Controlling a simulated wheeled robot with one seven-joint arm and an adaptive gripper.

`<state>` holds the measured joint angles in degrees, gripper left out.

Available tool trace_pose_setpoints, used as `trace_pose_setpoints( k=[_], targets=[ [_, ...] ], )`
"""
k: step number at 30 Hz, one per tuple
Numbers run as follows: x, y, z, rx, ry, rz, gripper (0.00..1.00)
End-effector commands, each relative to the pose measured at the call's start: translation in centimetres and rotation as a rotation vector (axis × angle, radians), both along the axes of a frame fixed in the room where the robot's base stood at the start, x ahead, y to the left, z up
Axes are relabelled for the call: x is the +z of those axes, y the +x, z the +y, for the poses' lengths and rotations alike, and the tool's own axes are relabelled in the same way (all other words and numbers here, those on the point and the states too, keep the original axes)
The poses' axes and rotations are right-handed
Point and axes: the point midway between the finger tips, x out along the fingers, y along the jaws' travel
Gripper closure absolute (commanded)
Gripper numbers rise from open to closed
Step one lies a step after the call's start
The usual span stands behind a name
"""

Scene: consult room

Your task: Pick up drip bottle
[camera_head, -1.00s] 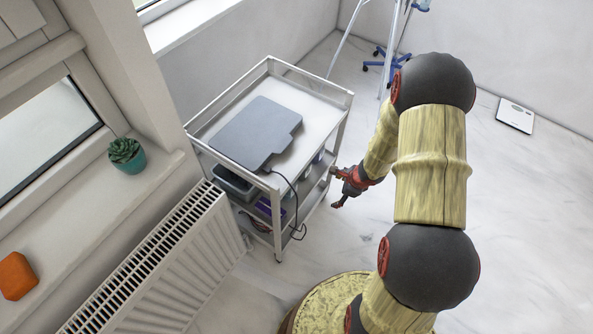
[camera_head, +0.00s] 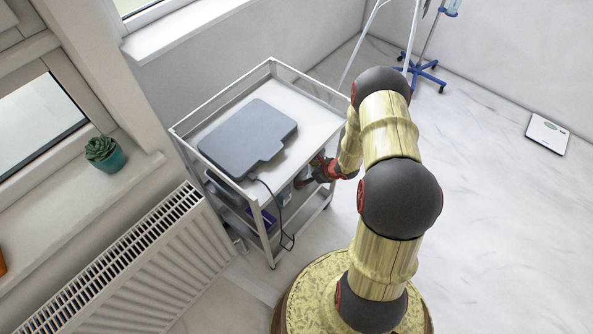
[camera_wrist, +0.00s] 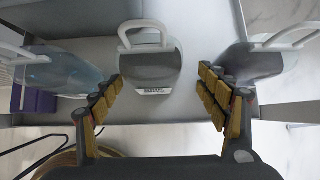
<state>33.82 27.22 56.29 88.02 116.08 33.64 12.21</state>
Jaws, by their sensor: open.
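A similar bottle with a bluish tint (camera_wrist: 62,72) is at the left, and another grey one (camera_wrist: 258,62) is at the right beyond my right finger. My gripper (camera_wrist: 160,82) is open and empty, its fingertips to either side of the middle bottle. In the head view my gripper (camera_head: 305,181) is at the open side of the white trolley (camera_head: 318,112), below its top. The shelf bottles are mostly hidden there.
A grey flat device (camera_head: 247,138) lies on the trolley top, with a cable (camera_head: 277,212) hanging down the front. A purple box (camera_head: 262,219) sits on a lower shelf. A radiator (camera_head: 125,270) stands left; the floor to the right is clear up to a scale (camera_head: 547,134).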

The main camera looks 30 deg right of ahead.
Motion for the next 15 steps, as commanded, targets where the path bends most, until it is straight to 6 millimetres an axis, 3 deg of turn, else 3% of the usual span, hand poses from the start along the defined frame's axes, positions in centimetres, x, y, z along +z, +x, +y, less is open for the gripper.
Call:
trace_pose_setpoints(
  k=[15],
  targets=[
    [-3.8, 2.3, 1.3, -0.002, 0.005, -0.005, 0.25]
  ],
)
